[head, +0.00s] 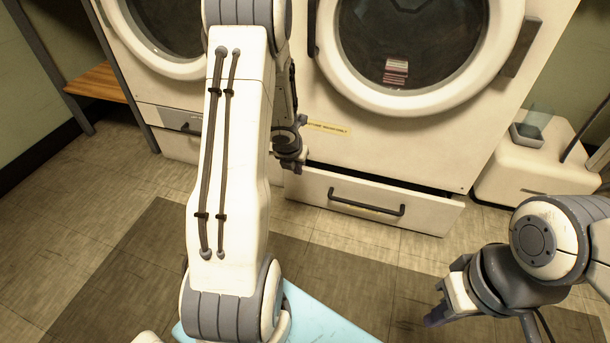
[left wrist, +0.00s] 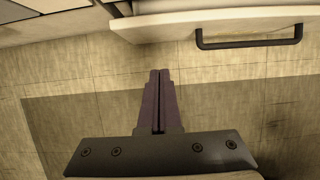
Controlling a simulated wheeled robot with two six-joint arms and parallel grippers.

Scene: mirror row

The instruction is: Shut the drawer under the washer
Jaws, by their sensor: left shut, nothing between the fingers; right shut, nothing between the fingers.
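The washer (head: 330,150) with a round glass door stands at the back, right of centre. The drawer (head: 320,193) under it is partly pulled out, with a dark gap behind its front's top edge. Its black bar handle (head: 366,207) faces me; the handle also shows at the top right of the left wrist view (left wrist: 248,42). My left gripper (head: 291,164) is near the drawer's left end, partly hidden by its own arm. In the left wrist view its fingers (left wrist: 159,75) are shut and empty, over floor tiles, left of the handle. My right gripper (head: 438,306) is shut and empty, at lower right, away from the drawer.
A second machine (head: 160,75) stands at the left, with a low front panel (head: 180,148) under it. A shelf frame with a wooden board (head: 97,82) is further left. A small white unit (head: 525,165) stands right of the washer. The tiled floor before the drawer is clear.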

